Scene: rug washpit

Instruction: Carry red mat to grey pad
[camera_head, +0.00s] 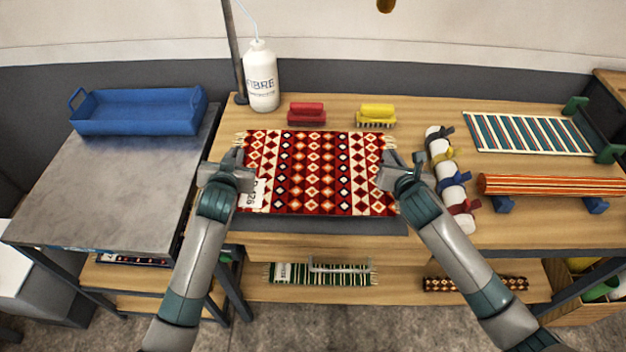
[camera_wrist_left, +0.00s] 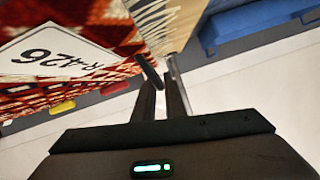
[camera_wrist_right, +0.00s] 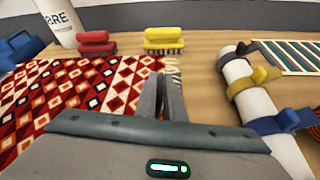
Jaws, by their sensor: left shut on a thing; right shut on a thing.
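The red mat (camera_head: 313,172), patterned with diamonds and with fringed ends, is spread out at the middle of the wooden table. A white tag (camera_wrist_left: 65,55) shows near its left end. A dark grey pad (camera_head: 330,224) shows as a strip below the mat's front edge; the rest of it is hidden. My left gripper (camera_head: 238,163) is shut on the mat's left fringed end. My right gripper (camera_head: 402,164) is shut on its right end, seen also in the right wrist view (camera_wrist_right: 163,88). I cannot tell how far the mat is above the pad.
A red brush (camera_head: 307,114), a yellow brush (camera_head: 376,115) and a white bottle (camera_head: 262,78) stand behind the mat. A strapped white roll (camera_head: 449,180) lies close to my right gripper. A blue tray (camera_head: 138,111) sits on the grey side table (camera_head: 110,185), which is otherwise clear.

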